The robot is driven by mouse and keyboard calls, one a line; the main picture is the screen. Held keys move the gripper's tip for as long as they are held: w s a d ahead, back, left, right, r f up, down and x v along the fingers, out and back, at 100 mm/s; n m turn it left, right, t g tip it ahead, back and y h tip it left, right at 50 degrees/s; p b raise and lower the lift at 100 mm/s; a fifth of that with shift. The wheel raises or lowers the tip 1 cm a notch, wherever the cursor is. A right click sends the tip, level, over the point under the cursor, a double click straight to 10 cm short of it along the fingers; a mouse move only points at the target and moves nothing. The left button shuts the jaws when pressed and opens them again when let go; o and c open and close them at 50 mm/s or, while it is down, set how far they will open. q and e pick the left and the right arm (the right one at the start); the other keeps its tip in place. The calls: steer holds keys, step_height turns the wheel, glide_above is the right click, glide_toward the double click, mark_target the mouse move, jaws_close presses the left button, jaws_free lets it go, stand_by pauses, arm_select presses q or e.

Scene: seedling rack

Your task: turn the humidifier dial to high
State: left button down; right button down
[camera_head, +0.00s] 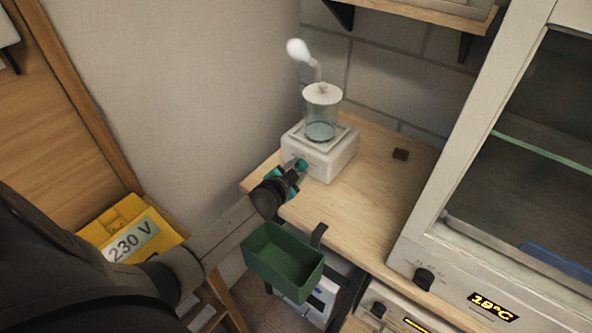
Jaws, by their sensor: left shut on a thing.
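The humidifier (330,163) is a white box with a clear water tank (321,122) and a white lid on top, standing at the back of the wooden worktop. A white puff of mist (297,48) rises above its spout. My left gripper (298,167) reaches in from the left and is shut at the humidifier's front face, on the dial. The gripper's dark and teal fingers hide the dial, so its setting cannot be read. My right gripper is not in view.
A green open bin (283,262) hangs at the worktop's front edge, below my left wrist. A small brown block (400,154) lies on the worktop (375,190). A white cabinet with a knob (424,279) and an 18°C display (493,306) stands right. A yellow 230 V box (122,212) is at left.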

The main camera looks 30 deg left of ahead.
arm_select(q)
steer(key=m+y+b, duration=0.1)
steer(key=b, duration=0.1)
steer(key=m+b, duration=0.1)
steer(key=b, duration=0.1)
steer(key=m+t+y+b, duration=0.1)
steer(key=m+b, duration=0.1)
steer(key=shift+d+f+y, duration=0.25)
steer(key=shift+f+y, duration=0.05)
steer(key=shift+f, duration=0.1)
steer(key=shift+r+m+t+y+b, duration=0.15)
steer(key=shift+m+t+y+b, duration=0.35)
steer(key=shift+b, duration=0.55)
steer(key=shift+c, duration=2.3)
jaws_free()
steer(key=shift+s+d+r, duration=0.1)
steer(key=shift+s+d, duration=0.15)
steer(key=shift+s, duration=0.3)
steer(key=p+v, duration=0.1)
steer(key=v, duration=1.3)
steer(key=shift+r, duration=0.2)
